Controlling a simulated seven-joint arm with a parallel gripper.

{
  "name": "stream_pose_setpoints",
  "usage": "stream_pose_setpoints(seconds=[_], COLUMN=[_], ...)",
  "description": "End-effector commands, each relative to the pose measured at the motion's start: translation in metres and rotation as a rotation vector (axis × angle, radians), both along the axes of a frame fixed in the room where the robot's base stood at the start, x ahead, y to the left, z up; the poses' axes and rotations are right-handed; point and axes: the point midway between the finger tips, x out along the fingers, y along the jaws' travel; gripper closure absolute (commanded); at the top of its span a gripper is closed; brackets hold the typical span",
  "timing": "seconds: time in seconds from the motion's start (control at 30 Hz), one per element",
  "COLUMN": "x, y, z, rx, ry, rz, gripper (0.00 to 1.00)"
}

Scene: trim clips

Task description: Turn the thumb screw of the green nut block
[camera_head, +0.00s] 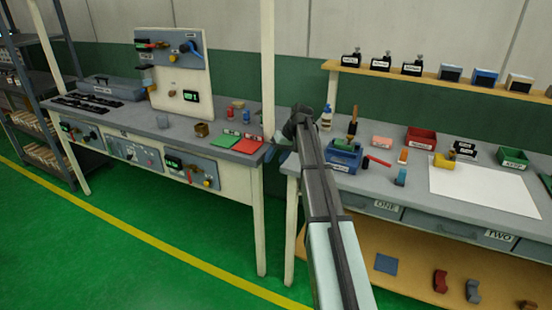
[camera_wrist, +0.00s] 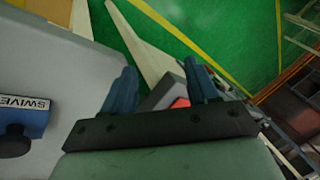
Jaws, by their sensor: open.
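A small green piece (camera_head: 346,143) sits on top of a blue fixture (camera_head: 340,160) on the right bench; I cannot tell if it is the green nut block, and no thumb screw is clear. My gripper (camera_head: 298,120) is at the left end of that bench, a little left of the blue fixture. In the wrist view my gripper (camera_wrist: 162,86) is open, its two blue fingers apart with nothing held between them. A blue block (camera_wrist: 22,125) labelled SWIVEL, with a black knob, lies left of the fingers on the grey bench top.
The right bench holds a red bin (camera_head: 421,139), a green bin (camera_head: 513,160), a white sheet (camera_head: 483,188) and several small parts. The left bench carries an upright panel (camera_head: 180,85) with devices. A narrow gap lies between the benches. A wooden shelf (camera_head: 440,83) hangs behind.

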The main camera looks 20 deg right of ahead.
Motion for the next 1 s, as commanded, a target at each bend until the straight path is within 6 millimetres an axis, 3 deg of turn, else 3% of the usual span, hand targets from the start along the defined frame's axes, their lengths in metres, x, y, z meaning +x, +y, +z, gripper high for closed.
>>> stream_pose_setpoints(seconds=[0.4, 0.53, 0.67, 0.9, 1.0], x=[0.0, -0.003, -0.012, -0.037, -0.047], y=[0.002, -0.013, -0.055, -0.17, -0.207], z=[-0.002, -0.002, 0.011, 0.073, 0.097], rx=[0.002, 0.002, -0.004, -0.033, -0.05], ry=[0.003, 0.002, -0.012, -0.077, -0.098], rz=[-0.001, -0.018, -0.069, -0.206, -0.25], gripper=[0.41, 0.41, 0.41, 0.41, 0.41])
